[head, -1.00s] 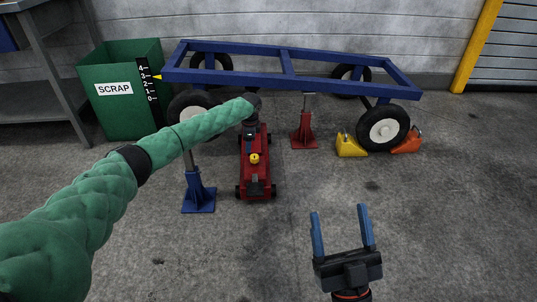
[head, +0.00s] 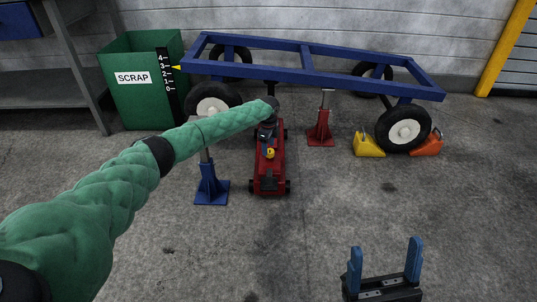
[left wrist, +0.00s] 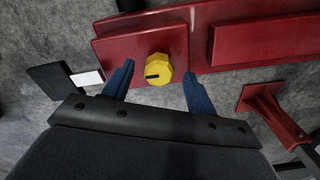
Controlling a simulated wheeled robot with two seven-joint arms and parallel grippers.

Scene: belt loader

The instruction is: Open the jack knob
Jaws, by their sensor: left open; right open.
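The yellow jack knob (head: 270,153) sits on the red floor jack (head: 269,180). In the left wrist view the octagonal knob (left wrist: 159,69) has a dark line on its face and is mounted on a red plate of the jack (left wrist: 265,40). My left gripper (left wrist: 158,73) is open, its blue fingers on either side of the knob with visible gaps. In the head view my left gripper (head: 267,133) is small and dark over the jack, just beyond the knob; its fingers are hard to make out. My right gripper (head: 386,246) is open and empty over bare floor.
A blue frame (head: 330,78) on wheels stands behind the jack. A blue stand (head: 211,188) is left of the jack, a red stand (head: 321,130) right. Yellow (head: 368,145) and orange (head: 426,146) chocks flank a wheel. A green scrap bin (head: 145,105) stands at left. The front floor is clear.

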